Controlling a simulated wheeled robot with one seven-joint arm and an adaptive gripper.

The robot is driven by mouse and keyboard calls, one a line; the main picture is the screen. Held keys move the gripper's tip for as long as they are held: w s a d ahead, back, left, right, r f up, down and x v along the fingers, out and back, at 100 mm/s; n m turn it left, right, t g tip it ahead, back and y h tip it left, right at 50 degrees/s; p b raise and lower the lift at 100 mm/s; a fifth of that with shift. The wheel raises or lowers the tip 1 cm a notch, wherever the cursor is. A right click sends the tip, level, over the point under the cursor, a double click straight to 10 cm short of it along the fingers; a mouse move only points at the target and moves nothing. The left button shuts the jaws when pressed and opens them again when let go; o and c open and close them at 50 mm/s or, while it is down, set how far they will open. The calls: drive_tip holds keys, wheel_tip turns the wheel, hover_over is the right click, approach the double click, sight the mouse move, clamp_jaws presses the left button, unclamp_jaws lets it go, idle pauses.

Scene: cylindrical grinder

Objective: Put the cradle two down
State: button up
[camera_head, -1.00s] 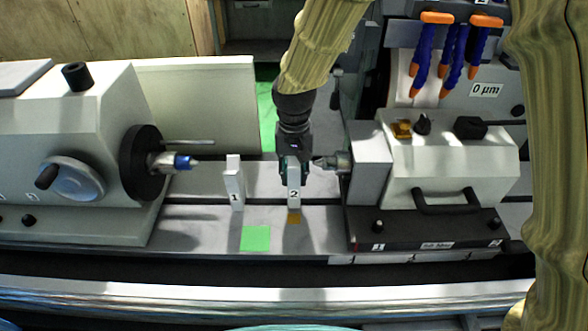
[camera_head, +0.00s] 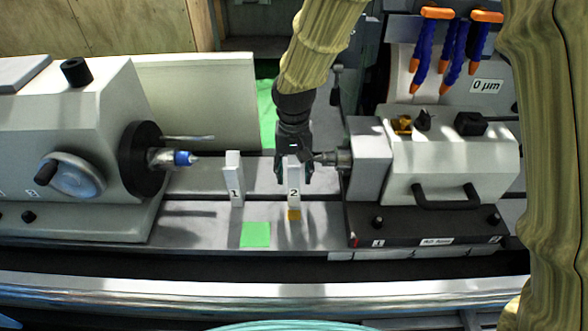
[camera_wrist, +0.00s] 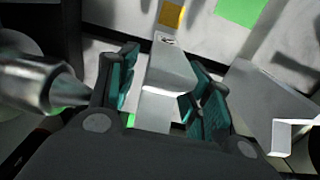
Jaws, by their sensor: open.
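Cradle two (camera_head: 294,190) is a pale upright block marked 2. It stands on the machine bed behind a small orange patch (camera_head: 294,215). My gripper (camera_head: 294,178) is open around its upper part, one finger on each side. In the wrist view my gripper (camera_wrist: 160,95) has its teal-padded fingers spread, with the top of cradle two (camera_wrist: 168,68) between them and gaps visible beside it. Cradle one (camera_head: 234,180), marked 1, stands upright to the left. A green square (camera_head: 256,235) lies on the bed in front, between the two cradles.
The tailstock's metal tip (camera_head: 333,158) is close to the right of my gripper; it also looms at left in the wrist view (camera_wrist: 35,85). The headstock chuck (camera_head: 145,160) with a blue-ended centre is at left. The bed between the cradles is clear.

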wheel_tip(320, 180, up, 13)
drive_tip(key=b, duration=0.2)
drive_tip(key=shift+b, duration=0.35)
idle(0.4)
